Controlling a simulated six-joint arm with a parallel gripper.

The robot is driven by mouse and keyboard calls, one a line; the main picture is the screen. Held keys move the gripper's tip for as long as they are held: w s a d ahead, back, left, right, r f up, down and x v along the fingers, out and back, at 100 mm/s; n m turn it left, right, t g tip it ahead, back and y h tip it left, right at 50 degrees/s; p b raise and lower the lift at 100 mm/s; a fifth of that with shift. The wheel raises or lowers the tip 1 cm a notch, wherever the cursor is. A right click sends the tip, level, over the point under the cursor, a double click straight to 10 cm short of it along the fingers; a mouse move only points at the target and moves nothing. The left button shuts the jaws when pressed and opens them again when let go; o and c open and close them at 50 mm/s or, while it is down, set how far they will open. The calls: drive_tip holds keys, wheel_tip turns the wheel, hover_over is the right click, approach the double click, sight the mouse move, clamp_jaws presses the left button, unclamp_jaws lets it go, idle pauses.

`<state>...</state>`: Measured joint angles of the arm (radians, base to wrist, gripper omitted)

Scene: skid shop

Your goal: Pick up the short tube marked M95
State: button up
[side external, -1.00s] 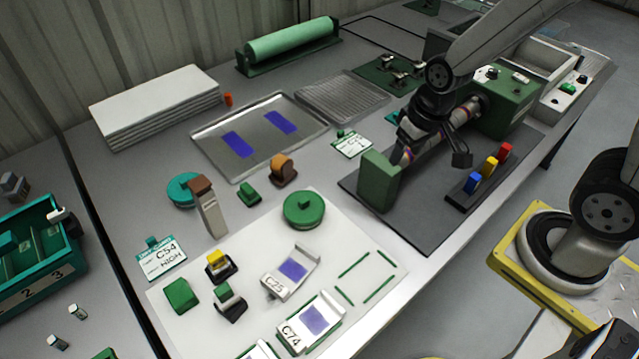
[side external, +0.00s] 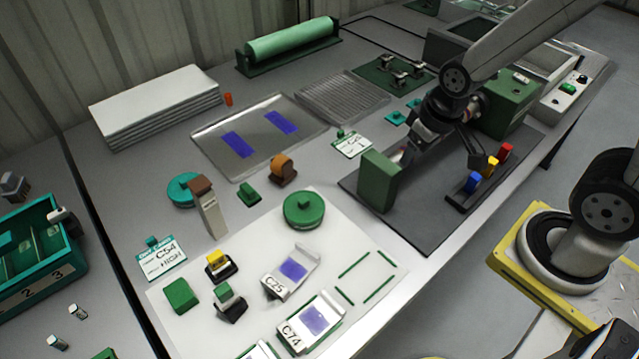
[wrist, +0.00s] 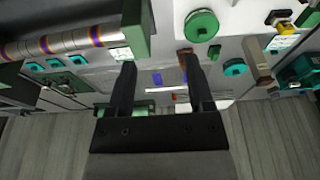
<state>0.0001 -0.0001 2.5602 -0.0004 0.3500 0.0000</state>
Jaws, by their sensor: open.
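No M95 marking is readable in either view. A silver pipe with purple and orange bands (wrist: 70,40) runs into a green block (wrist: 138,30) at the upper left of the wrist view; this block (side external: 378,181) stands on the dark mat in the side view. My gripper (side external: 445,148) is above that mat, beside the block, and mostly hides the pipe there. Its fingers (wrist: 160,68) are apart and empty.
A rack with blue, yellow and red pieces (side external: 478,180) is right of my gripper. A metal tray (side external: 205,135) with purple patches lies at the middle back. A white sheet (side external: 235,240) holds several green parts. A teal bin (side external: 45,262) is at the far left.

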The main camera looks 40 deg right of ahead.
drive_tip(key=o, duration=0.4)
drive_tip(key=shift+o, duration=0.2)
